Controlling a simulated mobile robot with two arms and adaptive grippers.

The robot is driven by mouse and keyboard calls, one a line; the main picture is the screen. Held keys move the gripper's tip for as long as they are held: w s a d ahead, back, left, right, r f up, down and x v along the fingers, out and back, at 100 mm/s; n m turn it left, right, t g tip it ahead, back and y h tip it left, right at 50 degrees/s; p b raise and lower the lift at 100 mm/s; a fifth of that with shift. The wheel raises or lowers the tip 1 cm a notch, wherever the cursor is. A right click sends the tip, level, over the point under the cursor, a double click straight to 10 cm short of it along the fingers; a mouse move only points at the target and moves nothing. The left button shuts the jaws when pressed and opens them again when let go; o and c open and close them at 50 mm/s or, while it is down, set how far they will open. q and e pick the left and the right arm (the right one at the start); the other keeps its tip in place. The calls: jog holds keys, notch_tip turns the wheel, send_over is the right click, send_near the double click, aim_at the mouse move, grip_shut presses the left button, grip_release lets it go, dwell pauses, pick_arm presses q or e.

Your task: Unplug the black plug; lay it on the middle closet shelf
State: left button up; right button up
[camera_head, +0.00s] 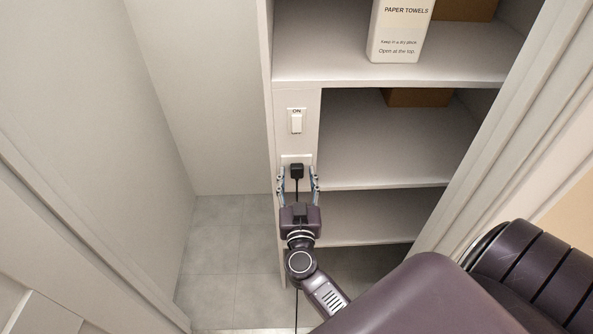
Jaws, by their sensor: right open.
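The black plug (297,170) sits in the wall outlet (297,158) on the narrow white panel at the closet's left side. Its black cord hangs down toward the floor. My right gripper (298,178) is open, with one finger on each side of the plug; I cannot tell whether they touch it. The middle closet shelf (385,155) lies to the right of the outlet, and its visible surface is mostly bare. My left gripper is not in view.
A light switch (296,122) marked ON is above the outlet. The upper shelf (330,50) holds a white paper towels package (400,30) and a brown box (465,8). Another brown box (418,97) is at the middle shelf's back. A lower shelf (360,220) looks bare. The door frame (500,130) borders the right.

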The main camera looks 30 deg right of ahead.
dwell(0.4)
jog(key=shift+p, duration=0.45)
jog(key=shift+c, duration=0.4)
grip_shut()
jog(key=shift+s+a, duration=0.1)
jog(key=shift+s, duration=0.05)
jog(key=shift+p+v, duration=1.05)
jog(key=shift+v, duration=1.8)
